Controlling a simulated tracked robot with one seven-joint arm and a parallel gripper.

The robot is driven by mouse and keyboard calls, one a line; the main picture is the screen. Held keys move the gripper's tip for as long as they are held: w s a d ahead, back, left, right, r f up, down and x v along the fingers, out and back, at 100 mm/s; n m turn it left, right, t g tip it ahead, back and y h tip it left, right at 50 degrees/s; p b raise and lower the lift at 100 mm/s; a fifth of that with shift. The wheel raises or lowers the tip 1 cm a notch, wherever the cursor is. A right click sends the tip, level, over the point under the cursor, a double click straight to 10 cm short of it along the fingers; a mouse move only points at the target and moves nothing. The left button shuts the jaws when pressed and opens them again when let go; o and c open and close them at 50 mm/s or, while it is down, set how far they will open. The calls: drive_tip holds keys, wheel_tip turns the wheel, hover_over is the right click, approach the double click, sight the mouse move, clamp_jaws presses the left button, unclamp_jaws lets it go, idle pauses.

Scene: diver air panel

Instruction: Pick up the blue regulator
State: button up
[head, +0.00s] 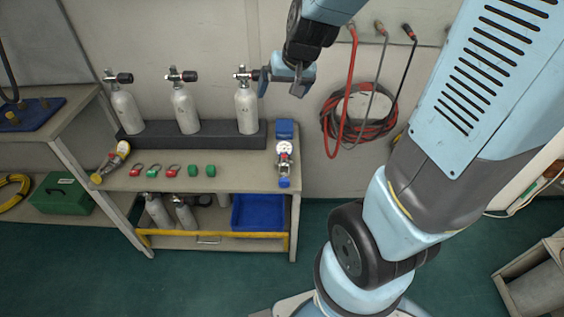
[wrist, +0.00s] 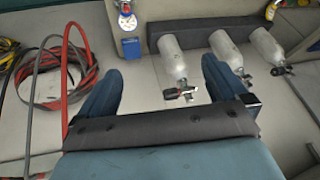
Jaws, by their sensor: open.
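The blue regulator (head: 284,160) lies at the right end of the bench top, with a round white gauge, a metal body and a blue knob at its front end. A blue block (head: 284,130) sits directly behind it; I cannot tell whether they are joined. In the wrist view the regulator (wrist: 127,20) is at the top edge, partly cut off. My gripper (head: 283,90) is open and empty, high above the bench's back right, near the right cylinder's valve. In the wrist view its two blue fingers (wrist: 161,75) are wide apart, with nothing between them.
Three grey cylinders (head: 186,110) stand in a dark rack (head: 160,142) behind. A yellow regulator (head: 110,162) and several small red and green fittings (head: 173,171) lie leftward. Red and black hoses (head: 345,115) hang on the wall at right. A blue bin (head: 257,212) sits below.

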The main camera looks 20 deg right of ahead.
drive_tip(key=w+f+m+h, duration=0.1)
drive_tip(key=w+f, duration=0.2)
drive_tip(key=f, duration=0.3)
drive_tip(key=w+f, duration=0.3)
drive_tip(key=f, duration=0.3)
drive_tip(key=m+g+h, duration=0.1)
drive_tip(key=h, duration=0.1)
approach(284, 156)
drive_tip(key=x, duration=0.7)
drive_tip(key=shift+f, duration=0.25)
drive_tip(key=shift+x, duration=2.6)
drive_tip(key=shift+w, duration=0.1)
drive_tip(key=shift+c, duration=0.4)
